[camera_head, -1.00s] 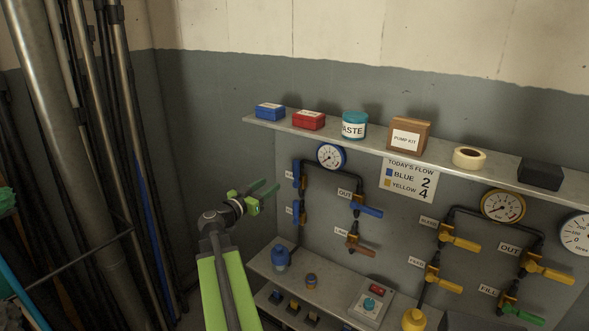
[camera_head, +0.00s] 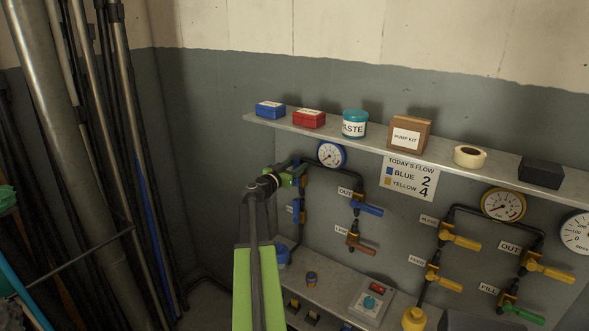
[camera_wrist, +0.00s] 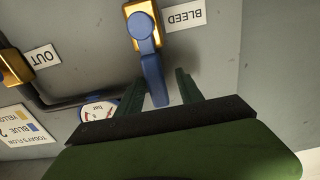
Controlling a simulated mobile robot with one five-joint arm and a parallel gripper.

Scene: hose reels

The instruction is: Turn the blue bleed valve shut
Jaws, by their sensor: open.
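The blue bleed valve (camera_wrist: 151,68) shows in the wrist view beside an upside-down BLEED label (camera_wrist: 184,19). Its blue lever hangs down the picture from a brass body, and its tip lies between my gripper's two green fingers (camera_wrist: 160,80). The fingers are open, with a gap on either side of the lever; I see no contact. In the head view my gripper (camera_head: 296,175) is at the upper left of the blue pipe loop and hides most of this valve and its label.
A blue-rimmed gauge (camera_head: 331,154) is just right of my gripper. The OUT valve's blue lever (camera_head: 369,209) and a lower orange-brown lever (camera_head: 363,249) are on the loop's right side. A shelf (camera_head: 365,147) with boxes and jars runs above. Yellow-handled valves (camera_head: 460,241) are farther right.

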